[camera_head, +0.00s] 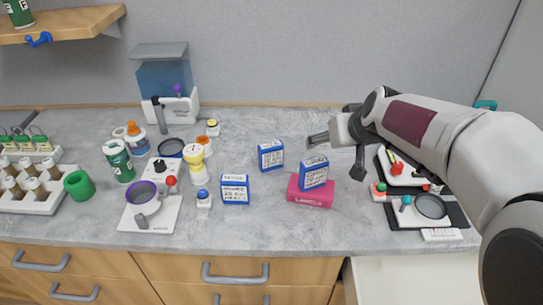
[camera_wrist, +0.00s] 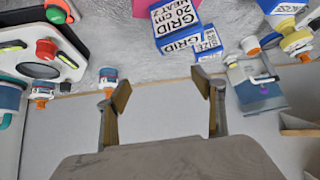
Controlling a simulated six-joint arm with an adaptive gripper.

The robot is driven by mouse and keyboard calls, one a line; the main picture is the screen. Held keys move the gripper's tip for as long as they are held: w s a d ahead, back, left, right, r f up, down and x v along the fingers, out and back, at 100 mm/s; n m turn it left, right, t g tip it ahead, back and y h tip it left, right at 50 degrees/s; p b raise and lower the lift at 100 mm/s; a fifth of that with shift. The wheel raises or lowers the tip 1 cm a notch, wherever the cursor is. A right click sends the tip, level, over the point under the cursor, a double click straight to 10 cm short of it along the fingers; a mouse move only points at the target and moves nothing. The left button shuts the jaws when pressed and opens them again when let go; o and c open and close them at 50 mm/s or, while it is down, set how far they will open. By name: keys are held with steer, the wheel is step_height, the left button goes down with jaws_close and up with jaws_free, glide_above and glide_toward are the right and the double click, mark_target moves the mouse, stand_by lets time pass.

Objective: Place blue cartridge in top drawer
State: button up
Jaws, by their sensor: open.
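Three blue-edged boxes with white printed labels are on the counter. One box (camera_head: 314,172) rests on a pink box (camera_head: 311,197) marked LABELS; another box (camera_head: 271,155) stands behind and left, and a third (camera_head: 235,189) stands further left. I cannot tell which is the blue cartridge. A drawer (camera_head: 410,278) stands open at the lower right.
A balance-like device with a purple bowl (camera_head: 141,192), a green bottle (camera_head: 118,160) and small bottles stand at left. Devices with round plates (camera_head: 431,206) stand at right, beneath my arm. Closed wooden drawers (camera_head: 235,272) line the counter front.

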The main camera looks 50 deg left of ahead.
mark_target(272, 149)
steer(key=s+a+f, duration=0.1)
steer(key=a+f, duration=0.1)
steer(key=a, duration=0.3)
steer(key=s+a+f+n, duration=0.1)
steer(key=s+a+f, duration=0.1)
steer(key=a, duration=0.3)
steer(key=s+a+f+n+y, duration=0.1)
steer(key=s+a+f, duration=0.1)
steer(key=a+f, duration=0.2)
steer(key=shift+s+a+f+g, duration=0.15)
steer(key=shift+a+g, duration=0.25)
steer(key=shift+a, duration=0.2)
steer(key=shift+f, duration=0.1)
steer(key=shift+x, duration=1.2)
steer(key=shift+w+a+f, duration=0.25)
steer(key=shift+a+f, duration=0.1)
steer(key=shift+f, duration=0.3)
steer(key=shift+w+a+f, duration=0.2)
steer(key=shift+a+f, duration=0.15)
steer(key=shift+f, duration=0.3)
steer(key=shift+x, duration=1.15)
